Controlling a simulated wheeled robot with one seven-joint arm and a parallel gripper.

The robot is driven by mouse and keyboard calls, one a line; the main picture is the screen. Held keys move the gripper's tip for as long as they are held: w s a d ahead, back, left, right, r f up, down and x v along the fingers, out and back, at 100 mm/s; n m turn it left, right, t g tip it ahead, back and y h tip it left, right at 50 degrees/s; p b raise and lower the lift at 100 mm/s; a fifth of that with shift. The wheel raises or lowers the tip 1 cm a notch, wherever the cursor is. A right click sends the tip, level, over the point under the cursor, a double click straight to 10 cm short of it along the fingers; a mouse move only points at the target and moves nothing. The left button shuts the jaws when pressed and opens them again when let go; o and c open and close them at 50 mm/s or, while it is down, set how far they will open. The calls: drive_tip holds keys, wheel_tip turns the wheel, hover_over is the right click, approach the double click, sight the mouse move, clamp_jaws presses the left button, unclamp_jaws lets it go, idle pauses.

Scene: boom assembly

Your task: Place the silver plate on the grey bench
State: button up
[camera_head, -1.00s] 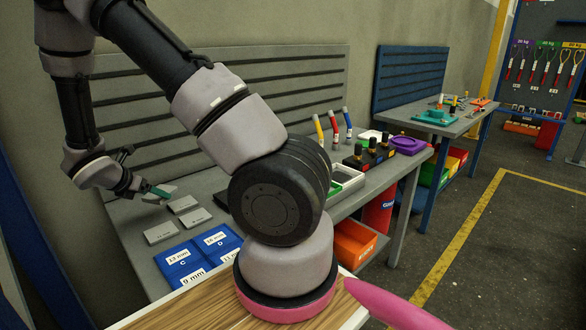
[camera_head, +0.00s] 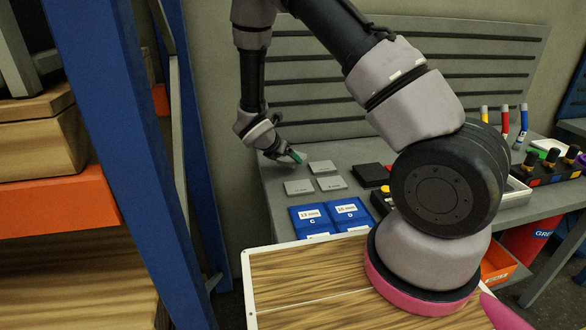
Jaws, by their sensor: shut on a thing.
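My gripper (camera_head: 292,156) is at the far left end of the grey bench (camera_head: 350,154), near the slatted back panel. It is shut on a small grey plate, the silver plate (camera_head: 301,154), which is mostly hidden by the teal fingertip. I cannot tell whether the plate touches the bench top. Three similar flat grey plates lie on the bench just in front and to the right: one (camera_head: 322,167) behind, one (camera_head: 298,187) at the left front and one (camera_head: 331,184) at the right front.
Blue labelled bins (camera_head: 348,212) stand at the bench's front edge, with a black box (camera_head: 370,175) to the right. A blue rack post (camera_head: 125,150) and orange shelf (camera_head: 50,203) stand at left. A wood-topped surface (camera_head: 300,285) is in front.

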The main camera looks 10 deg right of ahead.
sight(288, 176)
drive_tip(key=shift+f, duration=2.3)
drive_tip(key=shift+f, duration=0.15)
drive_tip(key=o, duration=1.4)
